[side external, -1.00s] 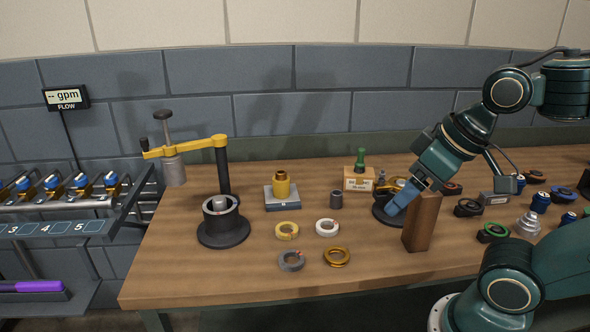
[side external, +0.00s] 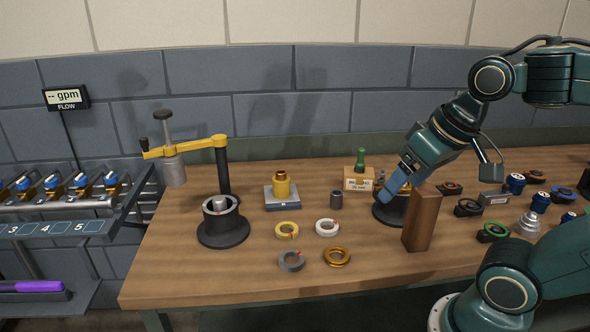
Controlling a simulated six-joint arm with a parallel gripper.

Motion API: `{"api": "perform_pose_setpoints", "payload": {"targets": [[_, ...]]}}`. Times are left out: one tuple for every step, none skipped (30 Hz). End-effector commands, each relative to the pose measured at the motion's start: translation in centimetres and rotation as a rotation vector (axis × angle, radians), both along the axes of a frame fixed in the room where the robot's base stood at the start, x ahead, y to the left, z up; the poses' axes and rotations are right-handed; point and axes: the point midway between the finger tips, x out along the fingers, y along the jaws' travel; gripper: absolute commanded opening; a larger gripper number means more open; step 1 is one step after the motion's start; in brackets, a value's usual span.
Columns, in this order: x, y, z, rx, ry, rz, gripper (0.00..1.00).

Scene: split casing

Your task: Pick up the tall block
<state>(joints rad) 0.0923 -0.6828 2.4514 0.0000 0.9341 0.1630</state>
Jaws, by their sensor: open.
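The tall block (side external: 421,223) is a brown wooden block standing upright on the table near its front edge, right of centre in the side external view. My gripper (side external: 385,197) has blue fingers and points down and to the left. It is above and to the left of the block's top, over a dark round base (side external: 390,213), and appears apart from the block. The fingers overlap in this view, so the gap between them is hard to see. Nothing shows held in them. The block hides part of the round base.
Several rings, among them a brass ring (side external: 336,257) and a white ring (side external: 327,228), lie left of the block. A cardboard box (side external: 359,180) with a green-topped item stands behind. Dark and green rings (side external: 493,232) crowd the right. Table in front of the block is clear.

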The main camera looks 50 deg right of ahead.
Motion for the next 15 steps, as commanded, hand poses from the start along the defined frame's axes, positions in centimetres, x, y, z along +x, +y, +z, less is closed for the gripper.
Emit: {"api": "perform_pose_setpoints", "payload": {"targets": [[0.3, -0.8, 0.1, 0.024, 0.018, -0.085, 0.75], [0.5, -1.2, 0.2, 0.040, 0.028, -0.138, 0.75], [0.8, -1.8, 0.3, 0.062, 0.041, -0.214, 0.75], [0.9, -2.3, 0.3, 0.079, 0.051, -0.274, 0.75], [1.1, -2.9, 0.4, 0.097, 0.060, -0.336, 0.75], [1.3, -3.6, 0.5, 0.121, 0.075, -0.423, 0.75], [1.5, -4.2, 0.5, 0.139, 0.083, -0.487, 0.75], [1.6, -4.8, 0.6, 0.156, 0.092, -0.552, 0.75], [1.8, -5.6, 0.6, 0.178, 0.104, -0.638, 0.75], [1.9, -6.2, 0.6, 0.196, 0.112, -0.704, 0.75], [2.0, -6.8, 0.7, 0.213, 0.119, -0.768, 0.75], [2.0, -7.6, 0.7, 0.234, 0.131, -0.856, 0.75], [2.1, -8.2, 0.7, 0.251, 0.137, -0.922, 0.75], [2.1, -8.9, 0.7, 0.267, 0.143, -0.988, 0.75], [2.1, -9.8, 0.7, 0.288, 0.154, -1.075, 0.75]]}}
